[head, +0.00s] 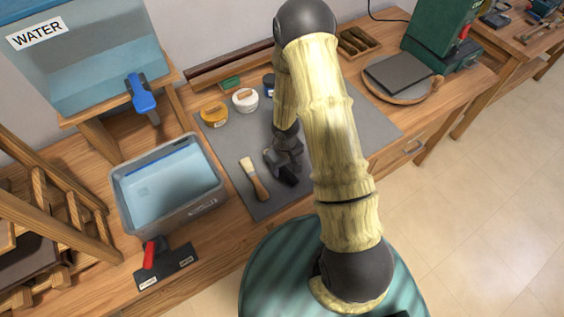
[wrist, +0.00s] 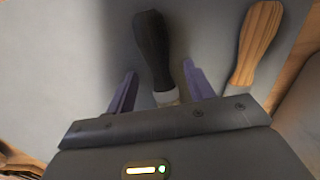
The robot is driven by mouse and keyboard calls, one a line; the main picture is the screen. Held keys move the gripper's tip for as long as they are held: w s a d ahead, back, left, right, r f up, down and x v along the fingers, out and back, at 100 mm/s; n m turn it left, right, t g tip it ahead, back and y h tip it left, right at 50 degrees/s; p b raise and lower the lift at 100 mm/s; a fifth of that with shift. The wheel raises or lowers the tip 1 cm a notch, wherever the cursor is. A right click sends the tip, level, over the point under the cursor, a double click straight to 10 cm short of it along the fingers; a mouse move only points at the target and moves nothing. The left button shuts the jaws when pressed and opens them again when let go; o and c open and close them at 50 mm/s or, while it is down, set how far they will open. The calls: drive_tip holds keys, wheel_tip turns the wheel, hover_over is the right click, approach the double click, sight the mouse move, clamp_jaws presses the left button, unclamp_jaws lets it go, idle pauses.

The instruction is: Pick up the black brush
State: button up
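The black brush (wrist: 153,50) lies on the grey mat (wrist: 65,50), its dark handle running up the wrist view and its pale ferrule near my gripper's body. My gripper (wrist: 158,72) is open, with one purple finger on each side of the handle and visible gaps between. I cannot tell how high the fingers are above the mat. In the head view my gripper (head: 284,160) is over the brush and hides much of it. A second brush with a wooden handle (wrist: 256,42) lies to the right in the wrist view; the head view shows it left of my gripper (head: 254,178).
Several small jars (head: 245,100) stand behind my gripper. A round board with a dark slab (head: 398,75) is at the back right. The mat's right part is clear.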

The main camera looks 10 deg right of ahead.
sight(286, 168)
drive_tip(key=shift+d, duration=0.25)
drive_tip(key=c, duration=0.7)
drive_tip(key=shift+s, duration=0.1)
drive_tip(key=shift+c, duration=1.2)
drive_tip(key=shift+s+a, duration=0.1)
drive_tip(key=shift+a, duration=0.35)
drive_tip(key=shift+d+r, duration=0.15)
drive_tip(key=shift+r, duration=0.4)
wheel_tip(286, 168, up, 9)
drive_tip(key=shift+d+p, duration=0.2)
drive_tip(key=shift+p, duration=0.15)
